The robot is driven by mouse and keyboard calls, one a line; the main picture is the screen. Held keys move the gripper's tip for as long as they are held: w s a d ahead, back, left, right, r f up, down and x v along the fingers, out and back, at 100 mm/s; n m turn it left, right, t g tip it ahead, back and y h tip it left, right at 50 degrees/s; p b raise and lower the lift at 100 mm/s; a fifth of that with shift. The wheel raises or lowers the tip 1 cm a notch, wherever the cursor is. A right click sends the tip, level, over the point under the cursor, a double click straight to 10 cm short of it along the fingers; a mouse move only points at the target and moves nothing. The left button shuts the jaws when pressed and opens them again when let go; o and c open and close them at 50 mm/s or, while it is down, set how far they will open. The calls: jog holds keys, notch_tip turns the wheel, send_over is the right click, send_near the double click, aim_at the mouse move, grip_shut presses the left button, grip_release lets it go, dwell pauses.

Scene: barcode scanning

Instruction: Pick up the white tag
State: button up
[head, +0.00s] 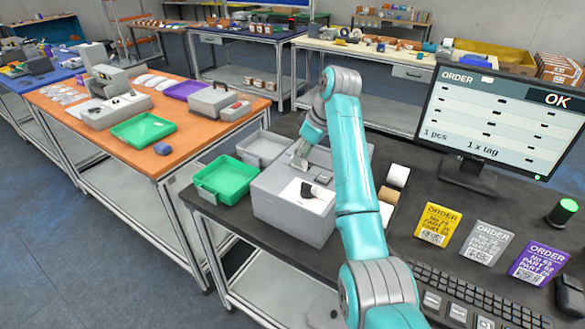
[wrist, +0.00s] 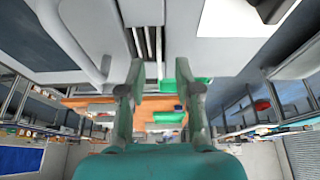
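A whitish-grey order tag (head: 487,242) with printed text and a code lies on the dark desk at the right, between a yellow tag (head: 438,224) and a purple tag (head: 539,262). My gripper (head: 300,158) is at the far left of the desk, by the grey box-shaped machine (head: 282,216), well apart from the tags. In the wrist view my gripper (wrist: 157,72) has its two fingers spread with nothing between them. The tags cannot be made out in the wrist view.
A monitor (head: 505,115) stands behind the tags, a keyboard (head: 470,300) in front. A black cylinder with a green top (head: 563,211) is at the right. A green tray (head: 226,180) sits left of the machine, which has a white patch (head: 305,196) and a black item on top.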

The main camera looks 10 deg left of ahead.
jog(key=shift+x, duration=0.85)
grip_shut()
jog(key=shift+r, duration=0.15)
